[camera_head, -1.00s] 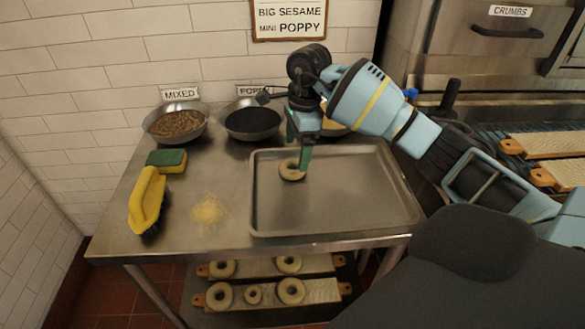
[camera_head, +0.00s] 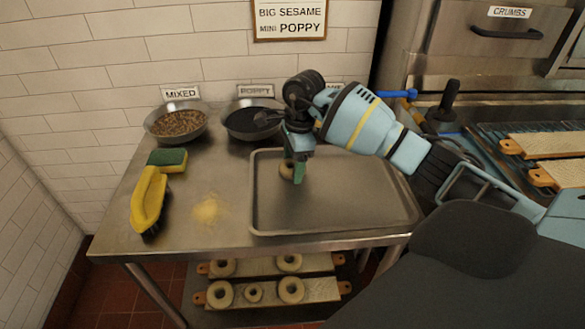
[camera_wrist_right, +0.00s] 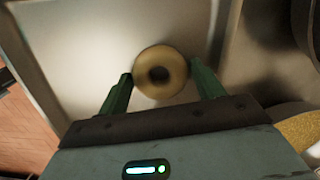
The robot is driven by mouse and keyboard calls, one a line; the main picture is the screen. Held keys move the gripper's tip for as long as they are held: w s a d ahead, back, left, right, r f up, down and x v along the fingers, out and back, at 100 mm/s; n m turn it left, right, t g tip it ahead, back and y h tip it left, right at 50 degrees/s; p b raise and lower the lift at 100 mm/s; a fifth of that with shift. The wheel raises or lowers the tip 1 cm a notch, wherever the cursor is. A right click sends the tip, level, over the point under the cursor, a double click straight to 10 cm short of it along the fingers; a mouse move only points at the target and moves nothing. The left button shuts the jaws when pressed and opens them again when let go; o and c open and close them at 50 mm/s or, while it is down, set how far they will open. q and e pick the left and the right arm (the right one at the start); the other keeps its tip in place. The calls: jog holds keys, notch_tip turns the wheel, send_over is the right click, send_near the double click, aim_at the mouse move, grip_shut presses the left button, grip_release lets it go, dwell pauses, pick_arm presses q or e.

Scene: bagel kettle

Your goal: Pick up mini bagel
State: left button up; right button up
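A small pale ring bagel (camera_head: 285,171) lies on the metal tray (camera_head: 345,222), near its back left, partly hidden by my right gripper (camera_head: 297,171). In the right wrist view the bagel (camera_wrist_right: 178,73) sits between the tips of the two green fingers of my right gripper (camera_wrist_right: 161,76). These fingers are open, one on each side of it, with a gap showing at the right; whether the left one touches cannot be told. A smaller bagel (camera_head: 253,288) lies between bigger ones on a board on the lower shelf. My left gripper is not in view.
Bowls of mixed topping (camera_head: 178,123) and poppy (camera_head: 250,120) stand behind the tray. A yellow brush (camera_head: 149,197), a sponge (camera_head: 167,160) and yellow crumbs (camera_head: 209,210) are on the table (camera_head: 185,242) to the left. The tray's right part is clear.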

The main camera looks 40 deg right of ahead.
jog(key=c, duration=0.5)
jog(key=shift+r, duration=0.45)
notch_tip(320, 180, up, 3)
jog(key=shift+s+f, duration=0.1)
jog(key=s+a, duration=0.1)
jog(key=s, duration=0.3)
jog(key=s+a, duration=0.1)
jog(key=s, duration=0.4)
jog(key=s+a+r+b, duration=0.1)
jog(key=s+a, duration=0.1)
jog(key=s, duration=0.2)
jog(key=shift+s+a, duration=0.1)
jog(key=shift+s, duration=0.1)
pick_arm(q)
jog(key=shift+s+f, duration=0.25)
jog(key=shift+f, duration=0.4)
pick_arm(e)
jog(key=shift+s+a+r, duration=0.1)
jog(key=shift+s+a, duration=0.05)
jog(key=shift+s, duration=0.3)
jog(key=shift+s+a+r, duration=0.1)
jog(key=shift+s+a, duration=0.05)
jog(key=shift+s, duration=0.25)
